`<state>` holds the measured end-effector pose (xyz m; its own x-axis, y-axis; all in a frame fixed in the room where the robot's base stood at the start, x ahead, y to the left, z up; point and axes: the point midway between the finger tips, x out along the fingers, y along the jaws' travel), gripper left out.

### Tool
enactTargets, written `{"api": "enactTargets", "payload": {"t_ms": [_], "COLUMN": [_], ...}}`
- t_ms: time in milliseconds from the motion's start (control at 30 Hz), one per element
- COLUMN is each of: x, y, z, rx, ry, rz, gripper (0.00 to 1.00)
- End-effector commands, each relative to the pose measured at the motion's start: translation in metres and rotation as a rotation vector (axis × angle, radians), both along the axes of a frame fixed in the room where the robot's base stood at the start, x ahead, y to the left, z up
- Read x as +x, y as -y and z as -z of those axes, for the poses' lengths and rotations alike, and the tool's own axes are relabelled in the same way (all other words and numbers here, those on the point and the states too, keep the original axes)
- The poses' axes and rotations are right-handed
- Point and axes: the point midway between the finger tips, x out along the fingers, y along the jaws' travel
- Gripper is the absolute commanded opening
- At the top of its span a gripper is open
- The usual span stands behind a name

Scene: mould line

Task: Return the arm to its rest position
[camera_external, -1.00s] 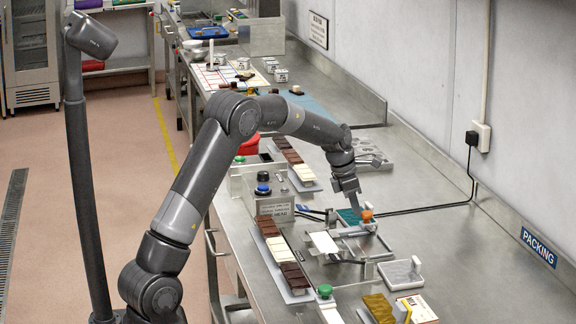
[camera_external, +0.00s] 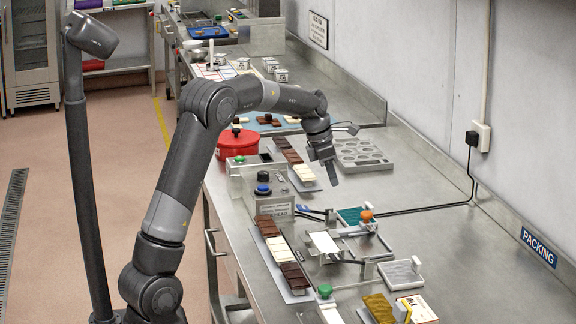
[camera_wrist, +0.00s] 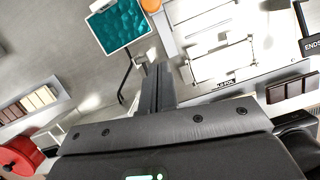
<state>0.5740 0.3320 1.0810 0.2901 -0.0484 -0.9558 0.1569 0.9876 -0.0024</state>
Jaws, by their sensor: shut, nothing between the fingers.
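My gripper (camera_external: 331,176) is shut and empty in the external view. It hangs pointing down over the steel bench, above and behind the teal pad and the orange knob. In the wrist view my gripper (camera_wrist: 157,72) shows as two dark fingers pressed together over bare metal. My arm arches up from its base at the lower left and reaches right across the bench edge.
Below the gripper are a fixture with a teal pad (camera_external: 351,215) and an orange knob (camera_external: 367,215). A grey moulded tray (camera_external: 362,154) lies behind it. A red lidded pot (camera_external: 237,143) and chocolate bars (camera_external: 267,226) stand along the left side.

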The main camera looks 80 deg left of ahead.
Motion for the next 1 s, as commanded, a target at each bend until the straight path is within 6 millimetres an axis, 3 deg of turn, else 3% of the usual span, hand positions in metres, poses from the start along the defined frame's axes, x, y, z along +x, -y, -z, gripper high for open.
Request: {"api": "enactTargets", "payload": {"t_ms": [133, 567, 733, 1000], "x": [-0.003, -0.005, -0.018, -0.067], "y": [-0.001, 0.005, 0.045, 0.145], "z": [-0.011, -0.015, -0.036, -0.073], "rx": [0.001, 0.008, 0.075, 0.284], "ry": [0.001, 0.003, 0.031, 0.095], "rz": [0.000, 0.027, 0.252, 0.873], "gripper": [0.00, 0.00, 0.00, 0.00]}}
